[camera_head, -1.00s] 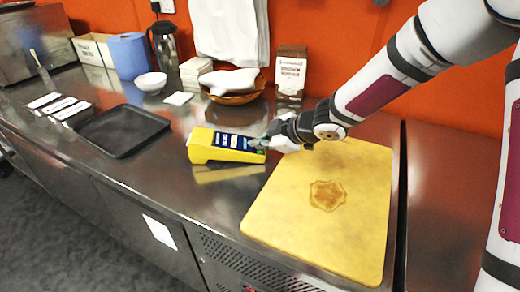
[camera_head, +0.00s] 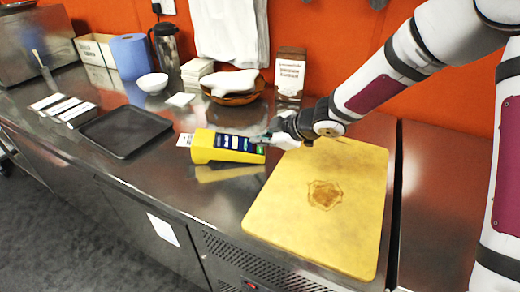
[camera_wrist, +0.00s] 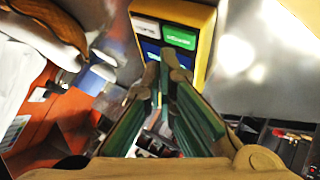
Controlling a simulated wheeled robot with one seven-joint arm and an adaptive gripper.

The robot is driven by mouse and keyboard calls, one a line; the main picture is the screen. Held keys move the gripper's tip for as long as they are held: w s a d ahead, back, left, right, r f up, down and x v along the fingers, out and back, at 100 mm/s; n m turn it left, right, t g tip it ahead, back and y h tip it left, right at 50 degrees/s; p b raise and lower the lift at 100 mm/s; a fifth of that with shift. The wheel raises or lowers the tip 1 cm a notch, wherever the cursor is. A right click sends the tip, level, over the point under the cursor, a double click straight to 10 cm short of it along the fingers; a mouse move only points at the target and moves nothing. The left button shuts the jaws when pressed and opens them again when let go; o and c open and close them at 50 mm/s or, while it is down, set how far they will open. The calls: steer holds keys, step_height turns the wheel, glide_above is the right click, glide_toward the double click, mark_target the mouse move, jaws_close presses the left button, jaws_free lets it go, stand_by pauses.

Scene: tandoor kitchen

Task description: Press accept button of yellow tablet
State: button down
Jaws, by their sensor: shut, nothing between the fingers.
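The yellow tablet (camera_head: 228,156) lies on the steel counter, its dark screen facing up with several coloured buttons. In the wrist view, the tablet's yellow rim (camera_wrist: 206,50) borders a green button (camera_wrist: 180,37) and a white button (camera_wrist: 146,28); their labels are too blurred to read surely. My gripper (camera_head: 264,139) is shut and empty at the tablet's right end. In the wrist view, the fingertips (camera_wrist: 167,58) are over the screen just below the green button; I cannot tell whether they touch it. A white slip (camera_head: 185,140) sticks out at the tablet's left end.
A wooden cutting board (camera_head: 322,220) lies right of the tablet. A black tray (camera_head: 124,131) lies to the left. A wooden bowl (camera_head: 235,97) with a white cloth and a brown-and-white carton (camera_head: 290,76) stand behind. The counter front of the tablet is clear.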

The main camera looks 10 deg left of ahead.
mark_target(263, 152)
steer(key=r+p, duration=0.1)
steer(key=p, duration=0.1)
steer(key=r+p, duration=0.3)
steer(key=p, duration=0.1)
steer(key=shift+d+r+p, duration=0.3)
steer(key=shift+r, duration=0.2)
stand_by(0.7)
